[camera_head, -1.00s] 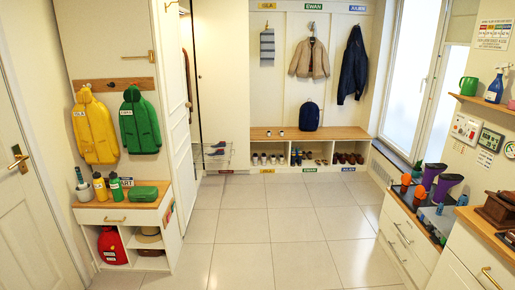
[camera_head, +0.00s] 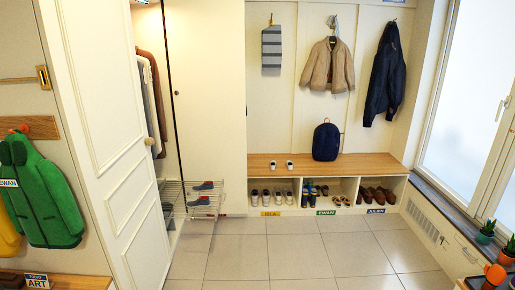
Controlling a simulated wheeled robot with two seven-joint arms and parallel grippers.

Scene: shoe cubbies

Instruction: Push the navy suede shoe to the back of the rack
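A wire shoe rack (camera_head: 212,209) stands low beside the open closet, left of the bench. A dark blue shoe (camera_head: 204,186) with some red on it lies on its upper tier. A second dark blue and red shoe (camera_head: 199,201) lies just in front of and below it. Both are small, and I cannot tell which is suede. Neither of my grippers is in view, and nothing touches the shoes.
A bench with cubbies (camera_head: 262,174) holds several pairs of shoes and a navy backpack (camera_head: 326,142). An open white door (camera_head: 110,140) stands left of the rack. The tiled floor (camera_head: 290,258) ahead is clear. Plants stand at the lower right.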

